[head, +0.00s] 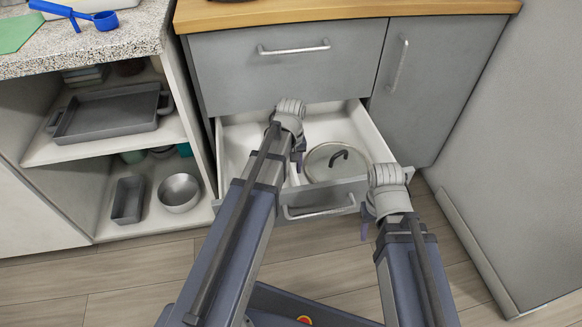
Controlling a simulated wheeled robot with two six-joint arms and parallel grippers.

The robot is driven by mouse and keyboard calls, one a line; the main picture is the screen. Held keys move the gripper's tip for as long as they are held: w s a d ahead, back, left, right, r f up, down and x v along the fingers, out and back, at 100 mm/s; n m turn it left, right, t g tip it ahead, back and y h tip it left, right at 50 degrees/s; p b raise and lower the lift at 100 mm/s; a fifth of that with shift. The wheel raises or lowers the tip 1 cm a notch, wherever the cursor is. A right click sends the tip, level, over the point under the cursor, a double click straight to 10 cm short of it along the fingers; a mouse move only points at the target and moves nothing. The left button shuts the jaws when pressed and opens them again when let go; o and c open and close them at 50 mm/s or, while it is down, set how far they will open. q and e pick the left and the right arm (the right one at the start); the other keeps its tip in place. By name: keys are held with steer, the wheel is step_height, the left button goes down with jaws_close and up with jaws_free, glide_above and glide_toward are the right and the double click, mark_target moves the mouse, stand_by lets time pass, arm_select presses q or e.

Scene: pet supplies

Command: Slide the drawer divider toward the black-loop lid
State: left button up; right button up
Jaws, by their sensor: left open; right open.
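The open drawer (240,130) is white inside with a grey front. The lid (322,166), a round glass lid with a metal rim and a black loop handle (339,156), lies in its right part. My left arm reaches over the drawer and covers its middle. The divider is mostly hidden by that arm, so I cannot tell its exact place. My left gripper (298,163) points down into the drawer, left of the lid; only a bit of it shows. My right gripper (366,228) points down outside the drawer's front right corner, mostly hidden by its own wrist.
The drawer's handle (318,211) is on its front panel. A closed drawer (280,70) is above and a closed cabinet door (420,90) to the right. Open shelves (110,150) at left hold trays and a bowl (179,192). Floor in front is clear.

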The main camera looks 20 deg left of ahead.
arm_select(q)
step_height(320, 180, up, 8)
steer(key=p, duration=0.8)
steer(key=shift+f, duration=0.1)
